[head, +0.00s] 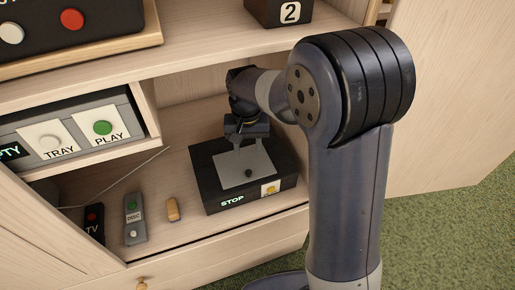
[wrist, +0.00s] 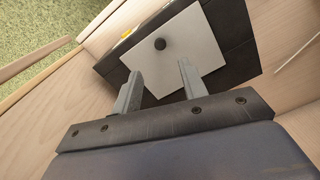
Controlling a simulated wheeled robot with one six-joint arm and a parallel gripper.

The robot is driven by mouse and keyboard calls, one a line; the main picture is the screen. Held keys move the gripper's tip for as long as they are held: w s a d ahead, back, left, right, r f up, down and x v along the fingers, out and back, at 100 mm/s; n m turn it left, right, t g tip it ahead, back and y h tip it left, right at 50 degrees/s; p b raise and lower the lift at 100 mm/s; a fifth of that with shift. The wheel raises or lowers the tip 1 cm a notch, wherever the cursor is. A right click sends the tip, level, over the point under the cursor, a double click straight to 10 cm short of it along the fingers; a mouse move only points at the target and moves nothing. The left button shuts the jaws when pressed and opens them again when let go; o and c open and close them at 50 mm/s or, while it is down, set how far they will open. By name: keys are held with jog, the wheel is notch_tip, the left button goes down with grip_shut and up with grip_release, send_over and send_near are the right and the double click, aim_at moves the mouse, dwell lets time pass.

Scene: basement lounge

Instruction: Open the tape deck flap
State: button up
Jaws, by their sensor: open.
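The tape deck (head: 205,189) is a black box on the cabinet's lower shelf, with a lit STOP label and a yellow button (head: 270,188) on its front. Its flap (head: 232,173) is a light grey plate on top with a small dark knob (head: 248,172); the flap looks closed. In the wrist view the flap (wrist: 190,60) and knob (wrist: 160,43) lie just beyond my fingertips. My gripper (wrist: 158,75) is open and empty, with its two grey fingers apart and the knob ahead of the gap. In the head view my gripper (head: 246,141) is above the rear of the flap.
A grey unit with TRAY and PLAY buttons (head: 70,135) sits in the left compartment. A TV remote (head: 95,224), a DISC remote (head: 134,218) and a small tan object (head: 173,209) lie left of the deck. The upper shelf (head: 205,50) is above my wrist.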

aim_at(249, 172)
notch_tip(249, 172, down, 11)
jog(key=shift+r+b, duration=0.15)
jog(key=shift+b, duration=0.75)
jog(key=shift+c, duration=0.3)
grip_shut()
